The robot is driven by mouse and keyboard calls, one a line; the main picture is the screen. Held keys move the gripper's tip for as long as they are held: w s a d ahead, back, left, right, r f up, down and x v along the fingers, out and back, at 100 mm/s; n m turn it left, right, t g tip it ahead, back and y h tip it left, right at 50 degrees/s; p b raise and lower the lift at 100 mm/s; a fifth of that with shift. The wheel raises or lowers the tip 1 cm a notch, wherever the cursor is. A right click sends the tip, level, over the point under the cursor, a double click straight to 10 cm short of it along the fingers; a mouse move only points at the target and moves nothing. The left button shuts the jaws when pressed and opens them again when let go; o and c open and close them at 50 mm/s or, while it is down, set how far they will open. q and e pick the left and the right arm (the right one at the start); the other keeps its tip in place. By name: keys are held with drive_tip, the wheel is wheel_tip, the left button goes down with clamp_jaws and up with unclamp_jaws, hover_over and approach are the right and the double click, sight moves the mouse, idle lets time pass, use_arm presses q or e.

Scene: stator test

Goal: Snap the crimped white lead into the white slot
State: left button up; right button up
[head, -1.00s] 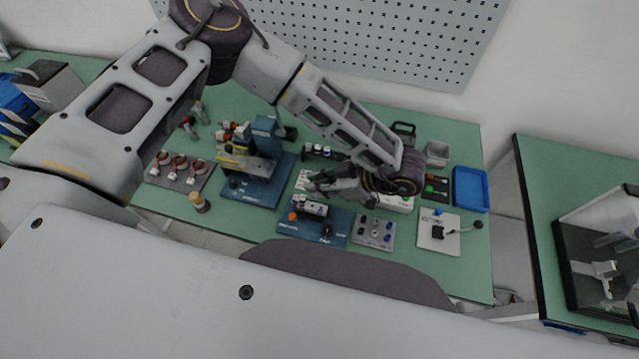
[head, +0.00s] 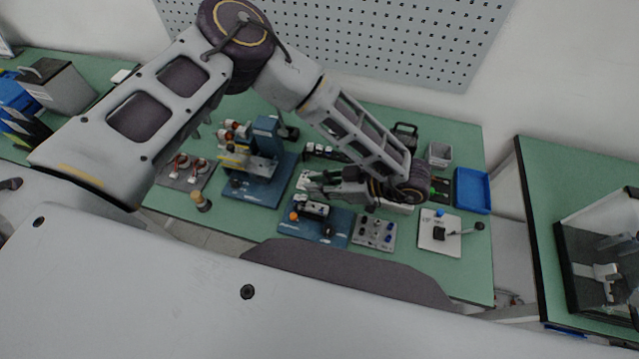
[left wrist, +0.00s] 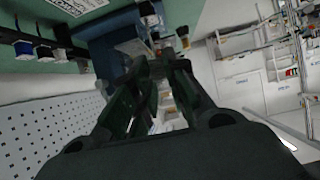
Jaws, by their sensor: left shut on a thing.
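My left gripper (head: 306,181) is above the middle of the green bench, its fingers pointing left. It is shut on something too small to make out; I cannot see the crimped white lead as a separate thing. Its dark fingers also fill the middle of the left wrist view (left wrist: 160,68), close together. Just below the gripper in the head view is a blue fixture (head: 338,231) carrying a white and black block (head: 313,208) and an orange knob. The white slot cannot be told apart at this size. My right gripper is not in view.
A blue press-like machine (head: 262,188) stands left of the gripper, near a plate with coils (head: 173,182). A grey button box (head: 375,232), a white board with a lever (head: 437,243) and a blue tray (head: 472,190) lie to the right. The pegboard (head: 340,40) rises behind.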

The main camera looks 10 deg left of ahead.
use_arm(q)
drive_tip(key=shift+f, duration=0.2)
drive_tip(key=shift+f+b, duration=1.3)
drive_tip(key=shift+f, duration=0.5)
drive_tip(key=shift+f+b, duration=0.75)
drive_tip(key=shift+b, duration=0.25)
idle(1.0)
drive_tip(key=shift+f, duration=0.15)
drive_tip(key=shift+f+b, duration=0.45)
drive_tip(key=shift+b, duration=0.15)
drive_tip(key=shift+f+b, duration=0.7)
idle(1.1)
